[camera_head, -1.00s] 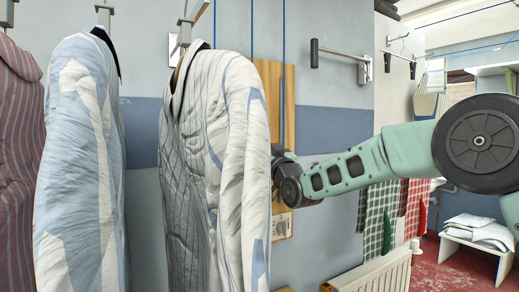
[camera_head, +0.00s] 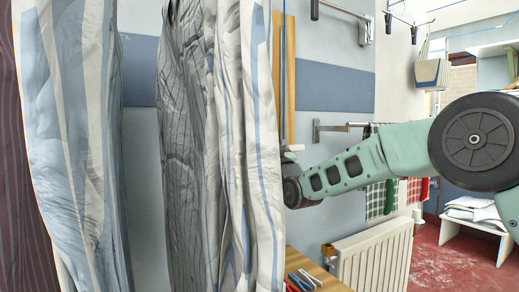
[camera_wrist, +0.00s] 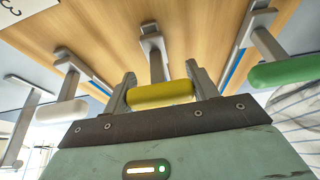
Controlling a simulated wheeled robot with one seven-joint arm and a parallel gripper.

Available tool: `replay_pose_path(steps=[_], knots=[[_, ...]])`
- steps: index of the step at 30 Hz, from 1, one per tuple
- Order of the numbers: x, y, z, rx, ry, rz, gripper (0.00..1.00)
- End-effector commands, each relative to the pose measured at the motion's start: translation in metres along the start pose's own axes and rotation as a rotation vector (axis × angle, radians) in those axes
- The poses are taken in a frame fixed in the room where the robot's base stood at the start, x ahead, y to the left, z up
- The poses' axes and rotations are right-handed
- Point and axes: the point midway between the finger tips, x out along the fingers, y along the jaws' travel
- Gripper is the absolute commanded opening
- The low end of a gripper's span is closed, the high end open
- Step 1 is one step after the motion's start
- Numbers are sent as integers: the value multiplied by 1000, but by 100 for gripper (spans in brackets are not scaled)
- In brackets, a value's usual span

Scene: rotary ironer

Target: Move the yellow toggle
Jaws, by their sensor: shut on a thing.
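The yellow toggle (camera_wrist: 160,94) is a short rounded bar on a grey metal lever mounted on a wooden board (camera_wrist: 105,40), seen in the wrist view. My gripper (camera_wrist: 162,92) is shut on it, with one finger at each end of the bar. In the head view, the hanging striped garments hide my gripper's fingers and the toggle; only my teal arm shows beside them.
In the wrist view, a white toggle (camera_wrist: 62,111) is on the left and a green toggle (camera_wrist: 284,71) on the right, each close to my gripper. In the head view, a striped garment (camera_head: 250,150) hangs just left of my arm, with a radiator (camera_head: 375,258) below.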

Motion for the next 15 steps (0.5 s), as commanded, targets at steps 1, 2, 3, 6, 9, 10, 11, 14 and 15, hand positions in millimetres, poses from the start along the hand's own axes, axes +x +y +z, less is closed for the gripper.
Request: replay_pose_path(steps=[1,2,3,6,9,10,11,14,15], knots=[[-2,0,8,1,-14,-1,17],[-2,0,8,1,-15,-1,17],[-3,0,8,1,-15,-1,17],[-3,0,9,1,-17,-1,66],[-2,0,8,1,-14,-1,80],[-2,0,7,0,-13,-1,80],[-2,0,7,0,-12,-1,80],[-2,0,6,0,-10,-1,80],[-2,0,5,0,-10,-1,80]])
